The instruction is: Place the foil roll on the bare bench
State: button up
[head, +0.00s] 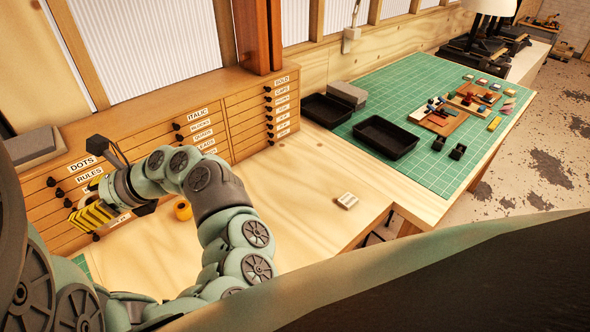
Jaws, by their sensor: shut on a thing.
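My gripper (90,215), with yellow and black striped fingers, is at the far left, in front of the labelled drawers. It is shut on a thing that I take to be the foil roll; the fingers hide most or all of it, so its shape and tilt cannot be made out. The bare bench (290,190) is pale wood and spreads out to the right of the gripper. A small orange-yellow roll (182,211) stands on the bench right of my wrist, apart from the gripper.
The drawer cabinet (190,140) lines the back of the bench. A small pale block (347,201) lies near the right front edge. A green cutting mat (420,80) with black trays (385,139) and small parts covers the right side. The bench's middle is clear.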

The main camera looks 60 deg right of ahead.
jog(key=s+d+f+m+t+h+b, duration=0.1)
jog(key=s+d+f+m+h+b, duration=0.2)
jog(key=s+f+b, duration=0.4)
jog(key=s+d+f+m+h+b, duration=0.3)
jog(key=s+d+f+b, duration=0.3)
jog(key=f+b, duration=0.8)
jog(key=s+d+f+m+t+h+b, duration=0.1)
jog(key=s+d+f+m+h+b, duration=0.1)
jog(key=s+f+b, duration=0.8)
jog(key=shift+d+f+m+t+h+b, duration=0.15)
jog(key=shift+d+h+b, duration=0.25)
jog(key=shift+d+b, duration=0.4)
jog(key=shift+d+f+m+t+h+b, duration=0.2)
jog(key=shift+d+h+b, duration=0.25)
jog(key=shift+b, duration=0.5)
jog(key=w+d+p, duration=0.1)
jog(key=w, duration=0.4)
jog(key=w+d, duration=0.2)
jog(key=w, duration=0.3)
jog(key=w+d+f+p, duration=0.1)
jog(key=w+d, duration=0.1)
jog(key=w, duration=0.3)
jog(key=shift+p, duration=0.35)
jog(key=shift+f+p, duration=0.3)
jog(key=shift+f, duration=1.5)
jog(key=shift+f, duration=0.1)
